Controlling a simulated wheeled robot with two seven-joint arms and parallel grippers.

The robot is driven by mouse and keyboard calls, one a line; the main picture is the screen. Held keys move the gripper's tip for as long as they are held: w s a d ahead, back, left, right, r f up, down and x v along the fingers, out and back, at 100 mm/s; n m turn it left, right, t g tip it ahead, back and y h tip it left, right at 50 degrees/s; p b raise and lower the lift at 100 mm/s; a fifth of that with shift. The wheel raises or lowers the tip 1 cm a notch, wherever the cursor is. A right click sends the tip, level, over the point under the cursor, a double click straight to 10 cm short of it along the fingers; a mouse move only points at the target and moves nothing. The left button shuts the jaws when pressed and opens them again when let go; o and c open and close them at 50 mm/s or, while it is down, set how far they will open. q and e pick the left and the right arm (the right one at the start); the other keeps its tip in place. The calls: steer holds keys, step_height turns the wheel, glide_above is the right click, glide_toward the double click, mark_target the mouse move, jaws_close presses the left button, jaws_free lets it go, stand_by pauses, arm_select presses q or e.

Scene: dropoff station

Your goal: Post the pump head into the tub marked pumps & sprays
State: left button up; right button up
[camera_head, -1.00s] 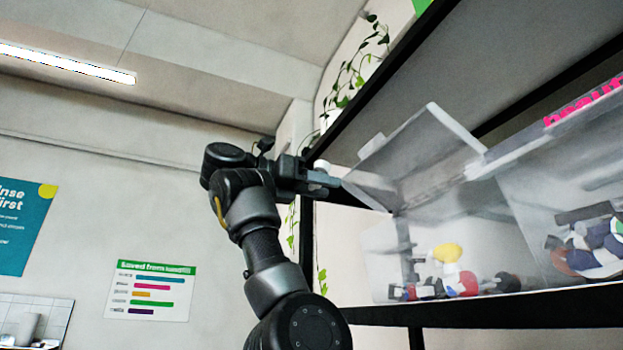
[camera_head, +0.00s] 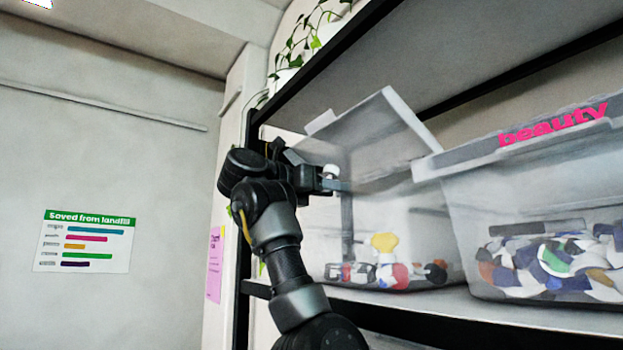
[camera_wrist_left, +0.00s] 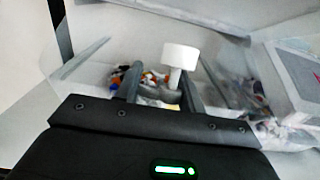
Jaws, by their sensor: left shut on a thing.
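A white pump head (camera_wrist_left: 181,57) with a round cap and short stem is in my left gripper (camera_wrist_left: 160,88), which is shut on it. In the head view the pump head (camera_head: 331,170) is a small white spot at the tip of my left gripper (camera_head: 328,180). The gripper points right, at the left side of an open translucent tub (camera_head: 420,222) with a raised, tilted lid (camera_head: 385,122). Several coloured pump and spray pieces (camera_head: 385,268) lie in its bottom. No label on this tub is readable. My right gripper is not in view.
A second translucent tub marked beauty (camera_head: 460,180), filled with caps, stands to the right on the same shelf (camera_head: 450,304). A dark shelf post (camera_head: 246,200) rises to the left. Another shelf with plants (camera_head: 325,30) is overhead.

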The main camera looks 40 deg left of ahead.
arm_select(q)
steer(key=p+x, duration=0.1)
steer(key=x, duration=0.5)
steer(key=shift+f+p, duration=0.3)
steer(key=shift+p, duration=0.1)
steer(key=shift+w+d, duration=0.1)
steer(key=shift+w, duration=0.05)
steer(key=o, duration=1)
steer(key=shift+f, duration=0.1)
steer(key=b+v, duration=0.6)
steer(key=v, duration=0.5)
